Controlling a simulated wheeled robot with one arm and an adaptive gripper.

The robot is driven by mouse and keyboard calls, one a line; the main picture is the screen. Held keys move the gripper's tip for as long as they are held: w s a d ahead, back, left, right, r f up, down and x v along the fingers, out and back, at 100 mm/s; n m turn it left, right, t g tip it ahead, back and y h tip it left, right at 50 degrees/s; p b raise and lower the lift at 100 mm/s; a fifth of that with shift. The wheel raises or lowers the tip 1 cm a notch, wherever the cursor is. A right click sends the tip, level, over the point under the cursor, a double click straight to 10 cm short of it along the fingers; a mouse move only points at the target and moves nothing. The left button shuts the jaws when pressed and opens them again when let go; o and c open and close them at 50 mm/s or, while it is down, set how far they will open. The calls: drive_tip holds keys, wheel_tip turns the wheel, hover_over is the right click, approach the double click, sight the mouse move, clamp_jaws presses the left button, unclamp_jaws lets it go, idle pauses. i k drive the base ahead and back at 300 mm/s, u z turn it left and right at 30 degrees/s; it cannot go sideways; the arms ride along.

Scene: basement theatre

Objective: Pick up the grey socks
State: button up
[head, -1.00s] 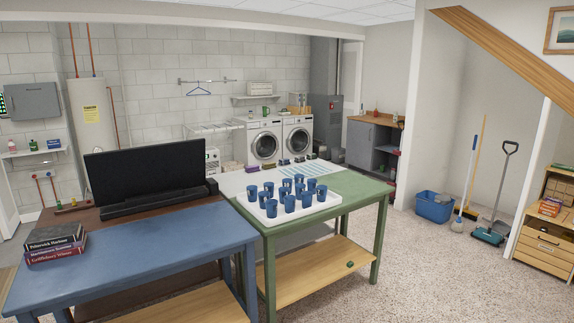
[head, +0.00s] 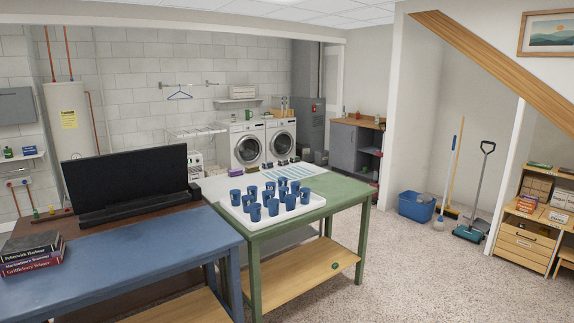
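I cannot make out any grey socks for sure in the head view. A blue tub (head: 416,209) on the floor at the right holds something pale or greyish, too small to identify. Small dark and coloured items lie in front of the two washing machines (head: 262,143), also too small to tell. My gripper is not in view.
A green table (head: 342,189) with a white tray (head: 268,224) of several blue cups stands in the middle. A blue table (head: 130,262) with books (head: 32,254) is at the left. A mop (head: 442,195) and a long-handled sweeper (head: 468,232) lean at the right. Carpet (head: 425,275) there is clear.

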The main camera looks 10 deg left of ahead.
sight(285, 161)
drive_tip(key=z, duration=0.45)
drive_tip(key=i, duration=7.4)
drive_tip(key=u, duration=2.4)
